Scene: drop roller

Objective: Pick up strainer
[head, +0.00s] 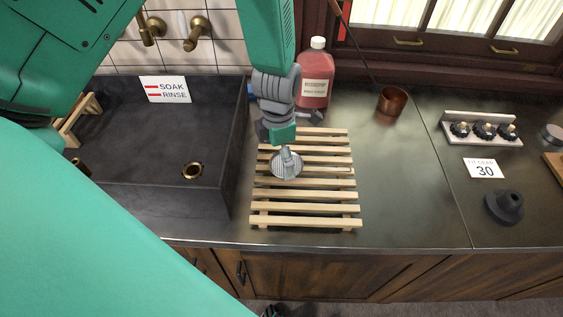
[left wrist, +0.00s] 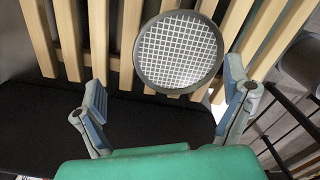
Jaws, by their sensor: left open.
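The strainer (head: 286,165) is a small round grey mesh disc with a rim. It lies on the slatted wooden rack (head: 305,222) near its middle in the head view. In the left wrist view the strainer (left wrist: 180,52) shows its white-lit mesh face beyond and between the spread fingers, and no contact shows. My left gripper (head: 283,138) is just behind the strainer in the head view, over the rack. In the left wrist view my left gripper (left wrist: 165,105) is open and empty. My right gripper does not show.
A dark sink (head: 120,200) with a brass drain lies left of the rack. A red bottle (head: 315,92) stands behind the rack, close to my left arm. A copper cup (head: 391,101) sits back right. Counter right of the rack is clear.

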